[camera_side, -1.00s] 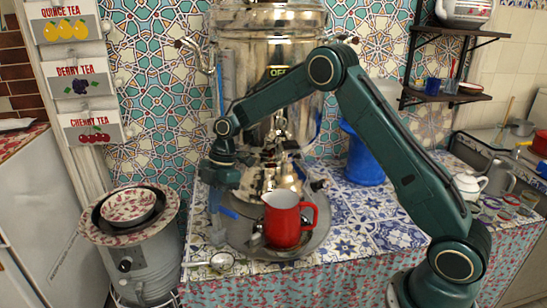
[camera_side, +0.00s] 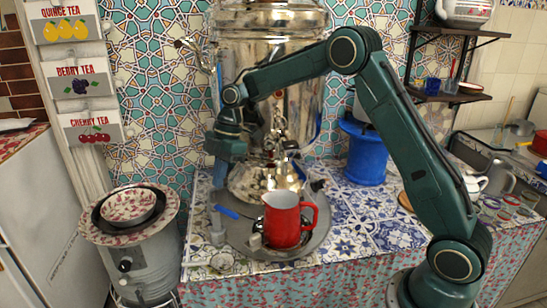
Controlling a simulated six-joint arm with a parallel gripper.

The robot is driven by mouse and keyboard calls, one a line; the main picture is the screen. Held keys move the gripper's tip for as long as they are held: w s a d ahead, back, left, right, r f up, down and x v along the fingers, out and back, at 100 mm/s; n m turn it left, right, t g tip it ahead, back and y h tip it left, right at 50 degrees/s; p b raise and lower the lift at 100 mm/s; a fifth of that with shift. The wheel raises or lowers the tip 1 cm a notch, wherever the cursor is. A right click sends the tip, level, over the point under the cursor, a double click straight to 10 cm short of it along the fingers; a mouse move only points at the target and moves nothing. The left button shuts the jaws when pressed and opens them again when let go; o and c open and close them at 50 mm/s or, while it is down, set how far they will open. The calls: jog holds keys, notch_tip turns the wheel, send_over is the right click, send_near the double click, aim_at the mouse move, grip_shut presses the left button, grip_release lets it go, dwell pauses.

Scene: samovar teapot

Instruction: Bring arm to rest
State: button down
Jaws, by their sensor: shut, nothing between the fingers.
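My gripper (camera_side: 220,180) points down at the left front of the samovar, above the left side of the round metal tray (camera_side: 318,238). It is shut with nothing in it. My arm arches up and across the front of the large shiny samovar (camera_side: 275,45), hiding part of it. A red mug (camera_side: 282,220) stands upright on the tray, to the right of my gripper and apart from it.
A small grey upright object (camera_side: 217,228) and a blue piece (camera_side: 227,212) lie below my gripper. A strainer (camera_side: 222,261) is at the front edge. A blue stand (camera_side: 365,155) is behind my arm. A patterned bowl (camera_side: 129,207) sits at left.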

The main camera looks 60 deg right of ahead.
jog(key=s+r+m+t+h, duration=0.2)
jog(key=s+r+m, duration=0.6)
jog(key=s+r, duration=0.6)
jog(key=s+d+f+m+t+h, duration=0.1)
jog(key=s+m, duration=0.3)
jog(key=s, duration=0.6)
jog(key=s+d+f+m+t, duration=0.1)
jog(key=s+m, duration=0.3)
jog(key=s, duration=0.6)
jog(key=shift+s+t+h, duration=0.4)
jog(key=shift+t, duration=0.1)
